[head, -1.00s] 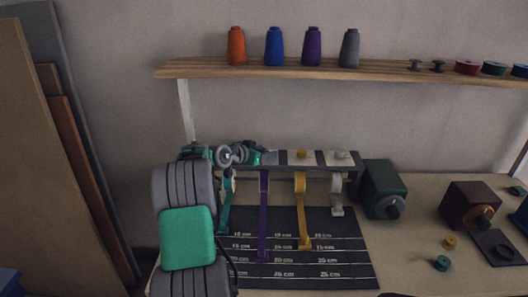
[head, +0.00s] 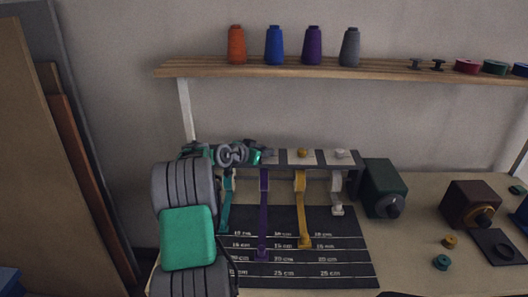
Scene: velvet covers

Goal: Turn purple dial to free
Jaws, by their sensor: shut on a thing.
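A dark rail (head: 350,168) at the back of the table carries several dials above hanging ribbons. The purple ribbon (head: 264,215) hangs from the rail over a black mat (head: 350,265) with white cm lines, its end near the 20 cm line. My gripper (head: 267,156) is at the rail right above the purple ribbon, shut on the purple dial there. The dial itself is hidden behind my wrist and fingers, so its setting cannot be read. The yellow dial (head: 302,153) and white dial (head: 340,154) show to the right.
A teal ribbon (head: 226,205), a yellow ribbon (head: 303,210) and a short white ribbon (head: 337,190) hang alongside. A dark green box (head: 383,187) stands right of the rail. A shelf (head: 390,72) with thread cones is above.

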